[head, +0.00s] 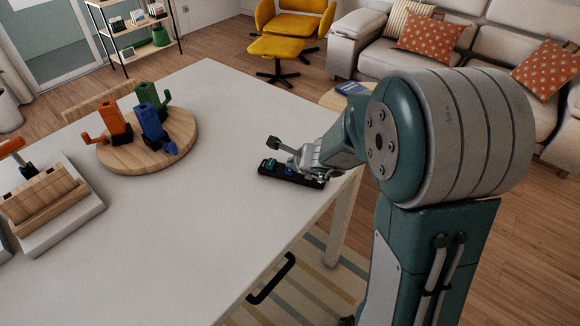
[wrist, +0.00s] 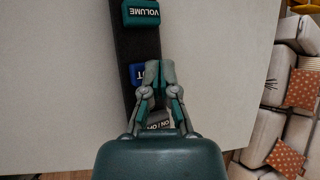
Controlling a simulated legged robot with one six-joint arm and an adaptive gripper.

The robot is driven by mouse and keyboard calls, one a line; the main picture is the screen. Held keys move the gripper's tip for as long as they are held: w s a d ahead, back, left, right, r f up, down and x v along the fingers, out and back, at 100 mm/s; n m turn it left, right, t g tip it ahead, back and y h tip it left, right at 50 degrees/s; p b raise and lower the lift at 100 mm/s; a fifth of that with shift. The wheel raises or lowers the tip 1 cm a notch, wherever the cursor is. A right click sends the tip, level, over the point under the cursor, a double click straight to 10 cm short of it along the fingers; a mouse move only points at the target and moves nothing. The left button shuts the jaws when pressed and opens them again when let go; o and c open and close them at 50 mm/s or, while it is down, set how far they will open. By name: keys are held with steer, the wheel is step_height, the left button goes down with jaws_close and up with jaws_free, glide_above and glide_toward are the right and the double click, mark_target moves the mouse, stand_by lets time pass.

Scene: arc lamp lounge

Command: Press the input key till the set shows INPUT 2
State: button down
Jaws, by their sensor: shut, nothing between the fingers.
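A black key strip (head: 280,172) lies on the white table near its right edge. In the wrist view the strip (wrist: 130,45) runs lengthwise. It carries a teal VOLUME key (wrist: 142,13), a blue key (wrist: 136,74) with only "UT" readable, and a grey ON / OFF key (wrist: 158,119). My gripper (wrist: 160,72) is shut and empty. Its fingertips are over the strip, at the right side of the blue key, and cover part of it. I cannot tell whether they touch it. In the head view my gripper hides part of the strip. The set's display is in neither view.
A round wooden board (head: 180,150) with orange, blue and green items stands on the table (head: 200,235). A white tray with a wooden piece (head: 45,200) is at the left. The table between them and the strip is clear. A sofa (head: 375,40) and yellow chair (head: 290,20) stand beyond.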

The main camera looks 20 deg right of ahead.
steer(key=shift+f, duration=0.5)
stand_by(0.5)
steer(key=shift+r, duration=1.25)
steer(key=shift+r, duration=2.5)
